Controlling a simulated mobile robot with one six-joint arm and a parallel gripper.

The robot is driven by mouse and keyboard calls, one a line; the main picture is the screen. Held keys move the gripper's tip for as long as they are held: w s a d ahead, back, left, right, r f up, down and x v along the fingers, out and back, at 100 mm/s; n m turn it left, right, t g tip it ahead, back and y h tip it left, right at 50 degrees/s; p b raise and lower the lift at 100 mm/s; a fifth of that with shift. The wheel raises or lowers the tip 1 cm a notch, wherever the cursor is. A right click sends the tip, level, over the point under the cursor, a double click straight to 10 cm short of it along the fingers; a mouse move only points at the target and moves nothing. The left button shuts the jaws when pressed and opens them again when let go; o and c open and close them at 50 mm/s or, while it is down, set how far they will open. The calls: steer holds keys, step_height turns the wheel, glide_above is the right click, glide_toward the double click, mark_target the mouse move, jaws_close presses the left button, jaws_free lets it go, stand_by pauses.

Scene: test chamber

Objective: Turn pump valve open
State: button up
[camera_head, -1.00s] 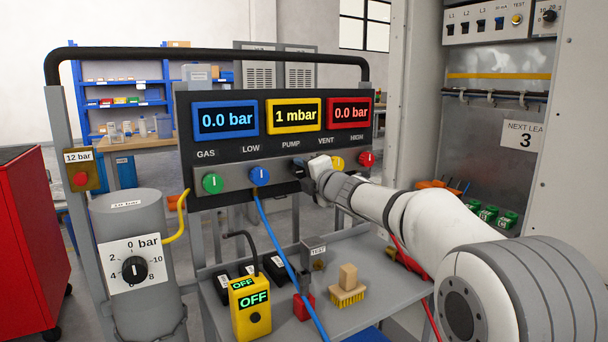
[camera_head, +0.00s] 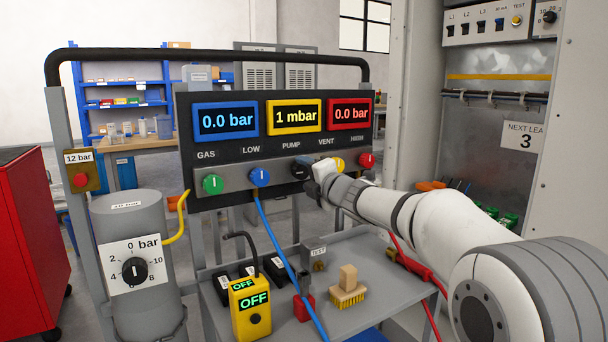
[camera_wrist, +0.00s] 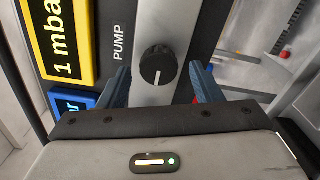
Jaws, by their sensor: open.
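The black pump valve knob (camera_head: 301,168) sits on the grey strip below the PUMP label. In the wrist view the knob (camera_wrist: 158,65) has a white mark pointing to the picture's bottom, at right angles to the reading-upright direction of the label. My gripper (camera_head: 312,184) is just right of and below the knob in the head view. In the wrist view my gripper (camera_wrist: 161,74) is open, with one blue finger on each side of the knob and gaps to both. It holds nothing. The yellow-framed display (camera_head: 295,116) reads 1 mbar.
The green gas knob (camera_head: 212,184) and blue low knob (camera_head: 260,177) are to the left, the yellow vent knob (camera_head: 338,164) and red high knob (camera_head: 367,160) to the right. A blue hose hangs from the low knob. A shelf (camera_head: 380,262) below holds a brush and boxes.

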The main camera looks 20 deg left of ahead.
steer(key=v, duration=0.6)
steer(key=s+d+r+m+h+p, duration=0.2)
steer(key=d+r+m+h+p, duration=0.15)
steer(key=d+m+p, duration=0.35)
steer(key=s+d+r+m+h+p, duration=0.2)
steer(key=d+m+h+p, duration=0.25)
steer(key=d, duration=0.55)
steer(key=s+d+r+m+h+p, duration=0.2)
steer(key=d+m+h+p, duration=0.2)
steer(key=d+m+p, duration=0.3)
steer(key=s+d+m+g+p, duration=0.3)
steer(key=s+d+m+p, duration=0.1)
steer(key=s, duration=0.5)
steer(key=s+d+m+g+h+p, duration=0.1)
steer(key=s+d+m+g+p, duration=0.2)
steer(key=s+p, duration=0.3)
steer(key=s+d+r+m+g+p, duration=0.1)
steer(key=s+d+m+g+p, duration=0.2)
steer(key=s, duration=0.9)
steer(key=d+m+p, duration=0.2)
steer(key=shift+h+p, duration=0.35)
steer(key=shift+h, duration=0.05)
